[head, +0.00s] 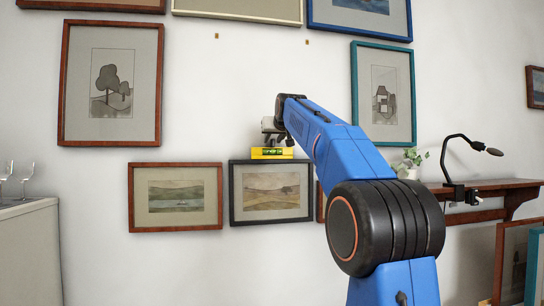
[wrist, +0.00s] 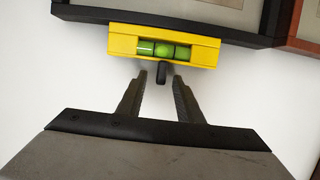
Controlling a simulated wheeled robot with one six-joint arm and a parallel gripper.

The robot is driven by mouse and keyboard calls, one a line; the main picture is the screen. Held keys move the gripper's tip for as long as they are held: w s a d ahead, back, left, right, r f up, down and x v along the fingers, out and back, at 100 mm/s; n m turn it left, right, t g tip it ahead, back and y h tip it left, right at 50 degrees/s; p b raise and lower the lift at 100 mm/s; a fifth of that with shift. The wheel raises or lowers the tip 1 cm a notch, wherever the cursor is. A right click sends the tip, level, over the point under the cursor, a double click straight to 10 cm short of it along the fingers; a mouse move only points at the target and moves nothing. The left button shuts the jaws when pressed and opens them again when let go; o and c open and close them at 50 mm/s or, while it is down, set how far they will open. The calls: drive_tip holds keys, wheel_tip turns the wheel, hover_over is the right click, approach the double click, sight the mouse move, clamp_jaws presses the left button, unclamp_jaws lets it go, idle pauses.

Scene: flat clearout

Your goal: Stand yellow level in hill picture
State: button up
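The yellow level (head: 272,153) with a green vial lies along the top edge of the black-framed hill picture (head: 232,195), near its middle, and appears to rest on it. In the wrist view the level (wrist: 120,41) overlaps the black frame (wrist: 85,13); it looks slightly tilted in that picture. A short dark stem (wrist: 162,75) sticks out from the level toward my gripper (wrist: 162,82). My gripper is open, its two fingers on either side of the stem with gaps visible. In the head view my gripper (head: 271,128) is just above the level, partly hidden by my arm.
A brown-framed landscape (head: 131,197) hangs left of the hill picture; another brown frame (wrist: 303,25) is close at its right. A tree picture (head: 62,85) and a teal-framed house picture (head: 354,90) hang higher. A shelf (head: 505,188) with lamp and plant is at right.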

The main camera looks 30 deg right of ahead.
drive_tip(key=shift+c, duration=0.2)
clamp_jaws()
idle(1.2)
